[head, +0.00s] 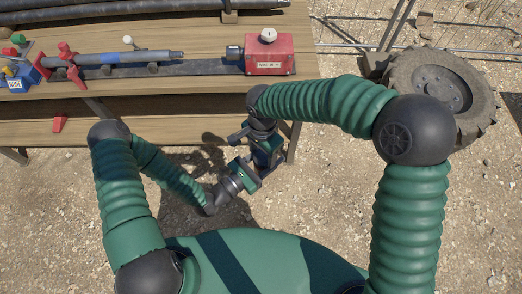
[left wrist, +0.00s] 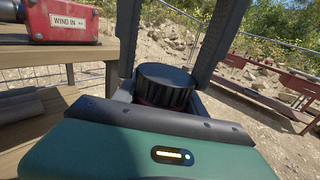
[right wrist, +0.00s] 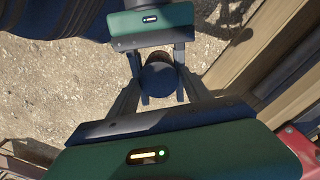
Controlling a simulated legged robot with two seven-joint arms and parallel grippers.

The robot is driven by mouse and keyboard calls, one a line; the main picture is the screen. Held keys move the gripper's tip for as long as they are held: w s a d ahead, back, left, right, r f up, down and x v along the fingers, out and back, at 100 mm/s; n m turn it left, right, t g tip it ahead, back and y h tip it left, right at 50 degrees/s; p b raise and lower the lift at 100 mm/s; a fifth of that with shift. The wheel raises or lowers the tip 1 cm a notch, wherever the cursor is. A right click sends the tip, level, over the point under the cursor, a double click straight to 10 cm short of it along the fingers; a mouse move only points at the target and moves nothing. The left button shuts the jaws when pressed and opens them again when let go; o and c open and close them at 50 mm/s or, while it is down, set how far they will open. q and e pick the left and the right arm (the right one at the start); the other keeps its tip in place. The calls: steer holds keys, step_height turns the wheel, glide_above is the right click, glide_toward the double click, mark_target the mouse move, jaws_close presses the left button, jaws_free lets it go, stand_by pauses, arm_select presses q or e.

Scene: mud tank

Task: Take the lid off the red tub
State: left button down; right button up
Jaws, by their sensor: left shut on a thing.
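The black ribbed lid (left wrist: 166,85) is on the red tub (left wrist: 150,103), which shows only as a strip under it in the left wrist view. My left gripper (head: 243,174) is shut on the tub below the lid. In the right wrist view the round dark lid (right wrist: 159,84) shows end-on, with a brownish bit of the tub (right wrist: 158,57) beyond it. My right gripper (head: 267,153) points down over the lid. Its fingers stand apart on either side of the lid, with gaps visible in the right wrist view. In the head view the grippers hide the tub and lid.
A wooden bench (head: 200,88) lies just beyond the grippers. It carries a red box (head: 268,54) marked "WIND IN", a metal rod (head: 130,57) and red clamps. A red piece (head: 59,122) lies on its lower shelf. A tyre (head: 430,85) lies on the gravel at right.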

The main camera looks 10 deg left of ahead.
steer(key=shift+w+a+r, duration=0.1)
steer(key=shift+w+a, duration=0.05)
steer(key=shift+a, duration=0.15)
steer(key=c, duration=0.8)
steer(key=n, duration=0.4)
steer(key=shift+n, duration=0.3)
steer(key=n, duration=0.3)
steer(key=shift+r, duration=0.1)
steer(key=n, duration=0.3)
steer(key=shift+n, duration=0.3)
steer(key=n, duration=0.9)
steer(key=shift+s+n, duration=0.2)
steer(key=shift+n, duration=0.2)
steer(key=n, duration=0.6)
steer(key=shift+d, duration=0.15)
steer(key=n, duration=0.3)
steer(key=shift+w+n, duration=0.1)
steer(key=shift+n, duration=0.3)
steer(key=n, duration=0.4)
steer(key=shift+d, duration=0.1)
steer(key=shift+r, duration=0.1)
steer(key=shift+r, duration=0.15)
steer(key=shift+d+r, duration=0.1)
steer(key=shift+r, duration=0.7)
